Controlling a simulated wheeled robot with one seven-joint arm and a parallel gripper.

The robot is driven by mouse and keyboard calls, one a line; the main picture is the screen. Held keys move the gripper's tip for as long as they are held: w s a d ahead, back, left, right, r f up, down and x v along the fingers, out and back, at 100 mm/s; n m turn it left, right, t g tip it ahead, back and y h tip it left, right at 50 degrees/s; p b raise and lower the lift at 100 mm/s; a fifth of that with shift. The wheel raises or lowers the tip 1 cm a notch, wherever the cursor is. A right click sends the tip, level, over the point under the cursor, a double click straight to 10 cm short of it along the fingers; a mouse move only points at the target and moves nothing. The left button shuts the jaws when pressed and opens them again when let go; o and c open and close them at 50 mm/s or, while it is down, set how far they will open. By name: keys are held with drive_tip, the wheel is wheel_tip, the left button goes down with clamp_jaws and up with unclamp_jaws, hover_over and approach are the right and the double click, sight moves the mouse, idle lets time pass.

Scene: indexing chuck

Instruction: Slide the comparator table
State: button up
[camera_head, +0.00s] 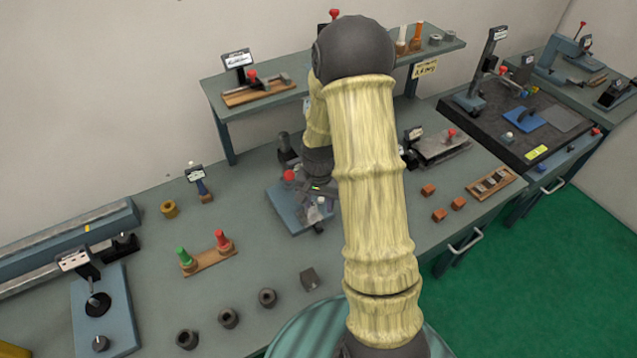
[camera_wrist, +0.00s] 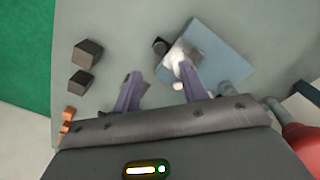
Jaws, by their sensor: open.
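In the head view a fixture with a blue base plate (camera_head: 287,210) stands on the bench, partly behind my arm; I cannot tell for sure that it is the comparator table. A red ball knob (camera_head: 289,175) shows at its upper side. My gripper (camera_head: 317,212) is over the right part of this fixture. In the wrist view my gripper (camera_wrist: 157,70) is open, with nothing between its fingers. The blue plate (camera_wrist: 222,52) lies beyond the right finger, with a white knob (camera_wrist: 177,56) near that fingertip and a black cylinder (camera_wrist: 160,45). Contact cannot be told.
A blue-based gauge stand (camera_head: 120,310) is at left; another stand (camera_head: 470,101) is on the black plate at right. Dark blocks (camera_head: 267,297) line the front. Red and green pegs (camera_head: 208,260), orange blocks (camera_head: 439,215) and a raised shelf (camera_head: 215,86) surround the fixture.

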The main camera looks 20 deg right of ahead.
wheel_tip(320, 180, up, 9)
drive_tip(key=b, duration=0.1)
drive_tip(key=shift+f, duration=0.2)
drive_tip(key=shift+s+a, duration=0.1)
drive_tip(key=c, duration=0.6)
drive_tip(key=s+a+r+n, duration=0.1)
drive_tip(key=s, duration=0.1)
drive_tip(key=s+a+r+n+t, duration=0.1)
drive_tip(key=s+a, duration=0.1)
drive_tip(key=s+a+r+n, duration=0.1)
drive_tip(key=s+n, duration=0.1)
drive_tip(key=shift+a+r, duration=0.1)
drive_tip(key=shift+a, duration=0.25)
clamp_jaws()
drive_tip(key=s+a+r+n+t, duration=0.1)
drive_tip(key=s+a+n, duration=0.2)
drive_tip(key=s, duration=0.3)
drive_tip(key=shift+n+t, duration=0.3)
drive_tip(key=shift+s+r, duration=0.1)
